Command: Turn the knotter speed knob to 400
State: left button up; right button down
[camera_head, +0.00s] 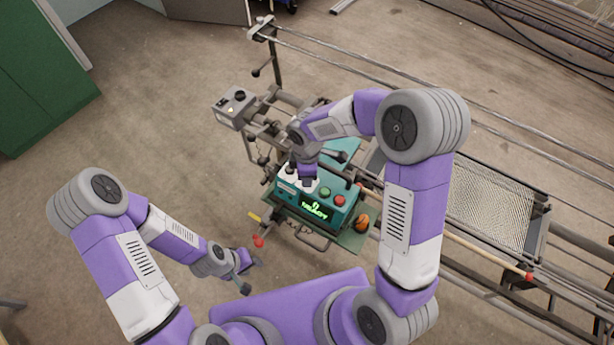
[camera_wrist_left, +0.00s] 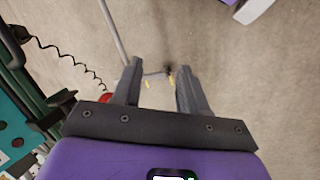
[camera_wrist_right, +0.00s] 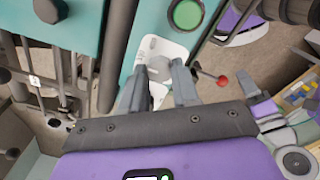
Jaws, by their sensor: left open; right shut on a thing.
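The teal control box (camera_head: 287,203) has a lit green display (camera_head: 314,210), a green button (camera_head: 325,191) and a red button (camera_head: 340,200). My right gripper (camera_head: 306,184) reaches down onto the white plate at the box's left part. In the right wrist view, its fingers (camera_wrist_right: 158,82) are closed in over the white dial plate (camera_wrist_right: 165,50), beside the green button (camera_wrist_right: 186,13). It is shut on the knob there, which the fingers mostly hide; its setting cannot be read.
The machine frame and long rails (camera_head: 390,75) run behind and to the right, with a warp sheet (camera_head: 492,205). A red-tipped lever (camera_head: 258,241) sticks out near my left gripper. An orange ball-like thing (camera_head: 361,221) sits at the box's right end. Floor at left is clear.

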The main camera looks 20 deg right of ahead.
jog(key=m+b, duration=0.1)
jog(key=m, duration=0.3)
jog(key=shift+m+b, duration=0.4)
jog(key=shift+w+m+b, duration=0.1)
jog(key=shift+m+b, duration=0.6)
jog(key=shift+m, duration=1.8)
jog(key=c, duration=0.8)
grip_release()
jog(key=shift+d, duration=0.1)
